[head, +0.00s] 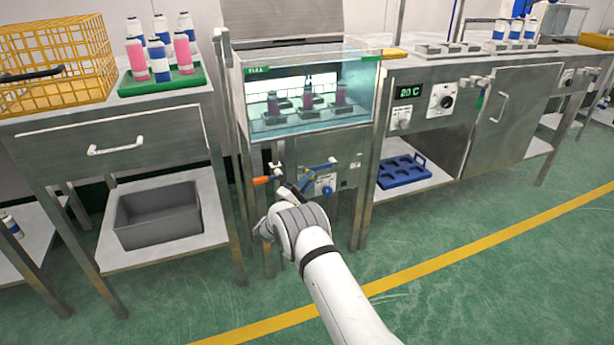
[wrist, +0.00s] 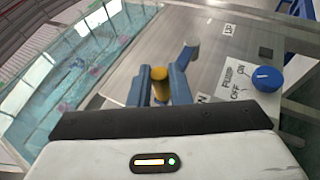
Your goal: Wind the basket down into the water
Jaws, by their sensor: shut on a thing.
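The water tank (head: 365,95) stands in the middle of the head view, with a glass front and bluish water. Inside it, the basket (head: 270,122) holds several pink-bodied cans (head: 308,98); how deep they sit in the water is hard to tell. My gripper (head: 310,170) is at the steel panel below the tank. In the wrist view, my gripper's blue fingers (wrist: 158,88) are shut around the crank's yellow grip (wrist: 160,74).
A blue pump knob (wrist: 267,78) is close by on the panel, also in the head view (head: 327,190). An orange-handled lever (head: 262,180) sticks out left of my gripper. A yellow wire basket (head: 60,60) and green tray (head: 165,83) stand on the left bench.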

